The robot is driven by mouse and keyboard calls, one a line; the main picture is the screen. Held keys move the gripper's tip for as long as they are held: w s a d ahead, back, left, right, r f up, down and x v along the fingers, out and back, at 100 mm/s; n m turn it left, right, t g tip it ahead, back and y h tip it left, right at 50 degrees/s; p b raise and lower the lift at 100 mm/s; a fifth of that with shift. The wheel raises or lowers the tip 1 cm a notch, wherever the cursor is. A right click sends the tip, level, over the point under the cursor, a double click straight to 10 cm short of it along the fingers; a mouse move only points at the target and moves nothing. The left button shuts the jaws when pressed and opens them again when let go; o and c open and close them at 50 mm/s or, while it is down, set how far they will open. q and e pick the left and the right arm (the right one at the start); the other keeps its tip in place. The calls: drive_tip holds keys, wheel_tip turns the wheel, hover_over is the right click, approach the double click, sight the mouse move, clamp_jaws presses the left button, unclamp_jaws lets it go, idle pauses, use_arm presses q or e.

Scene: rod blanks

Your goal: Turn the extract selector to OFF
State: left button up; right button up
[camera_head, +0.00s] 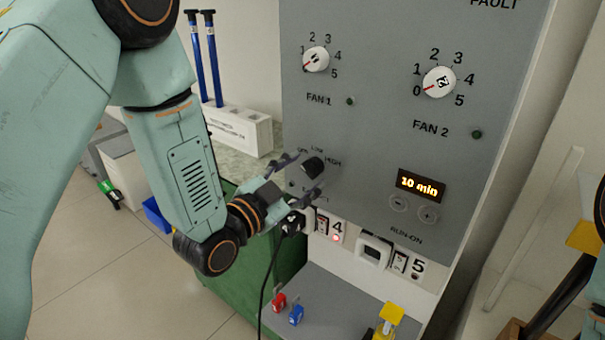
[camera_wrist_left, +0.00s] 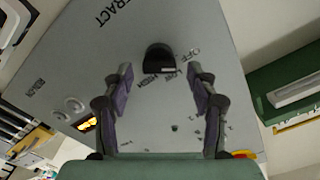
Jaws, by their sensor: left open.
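The extract selector is a black knob (camera_head: 313,167) low on the grey panel (camera_head: 390,140), with OFF, LOW and HIGH printed around it. In the left wrist view the knob (camera_wrist_left: 158,57) has a white mark on its lower right rim, toward the LOW and HIGH labels; I cannot tell exactly which it meets. My left gripper (camera_head: 308,171) is open in front of the panel, one finger on each side of the knob in the head view. In the left wrist view, its fingertips (camera_wrist_left: 161,72) are apart with nothing between them. My right gripper is not in view.
The FAN 1 knob (camera_head: 316,60), FAN 2 knob (camera_head: 439,82) and "10 min" display (camera_head: 421,186) are nearby. A black plug (camera_head: 292,223) with a hanging cable sits below the selector. Red (camera_head: 279,303) and blue (camera_head: 296,315) items stand on the lower shelf.

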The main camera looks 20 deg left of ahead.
use_arm(q)
drive_tip(key=shift+w+d, duration=0.15)
drive_tip(key=shift+w, duration=0.1)
drive_tip(key=c, duration=1.1)
drive_tip(key=shift+c, duration=0.2)
drive_tip(key=shift+n, duration=0.4)
drive_tip(key=o, duration=1.1)
drive_tip(key=shift+o, duration=0.2)
drive_tip(key=shift+s, duration=0.1)
